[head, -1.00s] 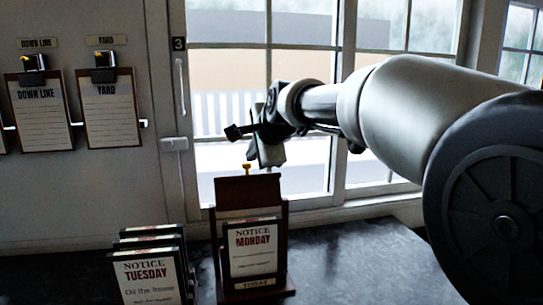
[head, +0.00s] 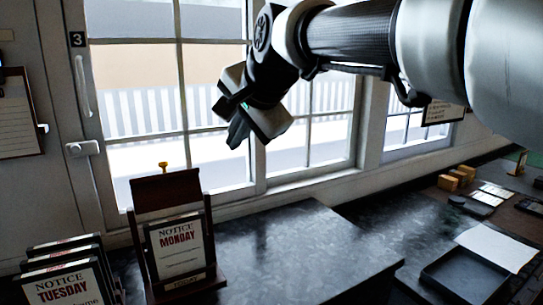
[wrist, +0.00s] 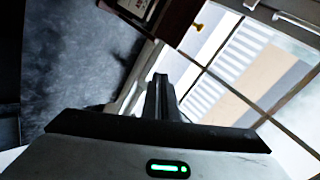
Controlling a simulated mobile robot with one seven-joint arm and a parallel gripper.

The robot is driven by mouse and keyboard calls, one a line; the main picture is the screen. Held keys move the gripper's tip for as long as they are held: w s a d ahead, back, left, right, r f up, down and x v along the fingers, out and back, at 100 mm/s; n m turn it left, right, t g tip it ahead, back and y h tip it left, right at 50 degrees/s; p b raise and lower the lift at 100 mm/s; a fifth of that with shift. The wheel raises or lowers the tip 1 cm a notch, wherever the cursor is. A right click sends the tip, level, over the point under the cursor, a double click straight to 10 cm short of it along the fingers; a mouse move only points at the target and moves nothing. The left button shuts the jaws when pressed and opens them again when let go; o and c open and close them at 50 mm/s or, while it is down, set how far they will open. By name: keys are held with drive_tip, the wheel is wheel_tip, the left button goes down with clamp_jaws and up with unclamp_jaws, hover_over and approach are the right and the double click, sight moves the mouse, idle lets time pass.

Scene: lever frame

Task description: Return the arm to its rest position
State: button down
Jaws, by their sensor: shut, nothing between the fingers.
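My gripper (head: 236,138) hangs in the air in front of the window, above and to the right of the wooden notice stand, touching nothing. Its fingers are together and empty; in the wrist view the shut fingers (wrist: 158,97) point toward the window and the counter edge. My arm reaches in from the upper right of the head view. The notice stand (head: 166,189) holds a "NOTICE MONDAY" card (head: 180,247) and has a yellow knob at its top.
A stack of framed notices, "TUESDAY" in front (head: 67,289), stands left of the stand. The dark counter (head: 280,240) is bare in the middle. At the right are a black tray (head: 465,277), a white sheet (head: 497,248) and small yellow-brown blocks (head: 457,178). The window (head: 150,100) is behind.

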drive_tip(key=s+d+f+n+g+h, duration=0.2)
drive_tip(key=s+d+f+n+h, duration=0.3)
drive_tip(key=s+d+f, duration=1.6)
drive_tip(key=s+d+n, duration=0.2)
drive_tip(key=shift+d+g, duration=0.3)
drive_tip(key=shift+g, duration=0.1)
